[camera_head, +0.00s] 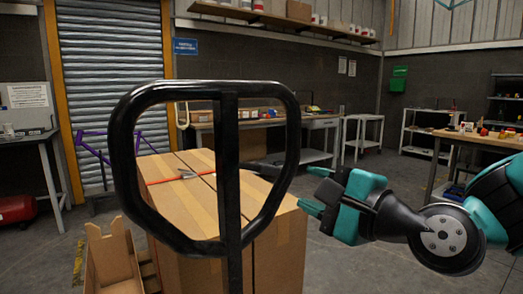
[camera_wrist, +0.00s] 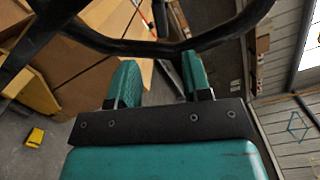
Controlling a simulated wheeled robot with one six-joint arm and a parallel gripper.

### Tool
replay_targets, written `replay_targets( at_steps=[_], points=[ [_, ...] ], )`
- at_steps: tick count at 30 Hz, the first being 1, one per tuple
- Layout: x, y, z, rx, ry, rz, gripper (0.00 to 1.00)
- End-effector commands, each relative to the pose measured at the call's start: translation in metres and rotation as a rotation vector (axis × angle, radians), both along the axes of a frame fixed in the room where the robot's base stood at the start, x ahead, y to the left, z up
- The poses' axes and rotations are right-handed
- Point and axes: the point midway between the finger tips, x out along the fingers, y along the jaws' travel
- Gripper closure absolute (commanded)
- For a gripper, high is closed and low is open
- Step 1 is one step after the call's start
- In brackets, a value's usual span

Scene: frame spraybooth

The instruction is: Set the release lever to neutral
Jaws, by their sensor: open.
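A black handle loop (camera_head: 124,150) on a dark upright post (camera_head: 229,190) stands close in front of me, as on a pallet truck. A short dark bar (camera_head: 262,168) shows inside the loop, right of the post; it looks like the release lever, but its setting cannot be told. My gripper (camera_head: 314,190) is to the right of the loop, with its teal fingers pointing left, open and apart from the loop in the picture. In the wrist view the open fingers of my gripper (camera_wrist: 160,60) point toward the dark loop (camera_wrist: 215,35). No lever is clear between them.
Cardboard boxes (camera_head: 185,210) stand behind the handle, with an orange strap on top. An open brown crate (camera_head: 112,258) is at lower left. A workbench (camera_head: 205,122) is at the back and a table (camera_head: 482,140) at right.

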Motion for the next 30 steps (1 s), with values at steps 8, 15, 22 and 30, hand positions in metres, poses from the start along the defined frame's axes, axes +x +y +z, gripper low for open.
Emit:
replay_targets(
  at_steps=[8, 15, 22, 30],
  points=[
    [0.018, 0.013, 0.006, -0.001, 0.007, -0.003, 0.55],
    [0.052, 0.041, 0.008, -0.002, 0.004, -0.005, 0.55],
    [0.085, 0.067, 0.007, -0.003, 0.003, -0.006, 0.55],
    [0.106, 0.083, 0.003, -0.001, 0.002, -0.007, 0.55]
  ],
)
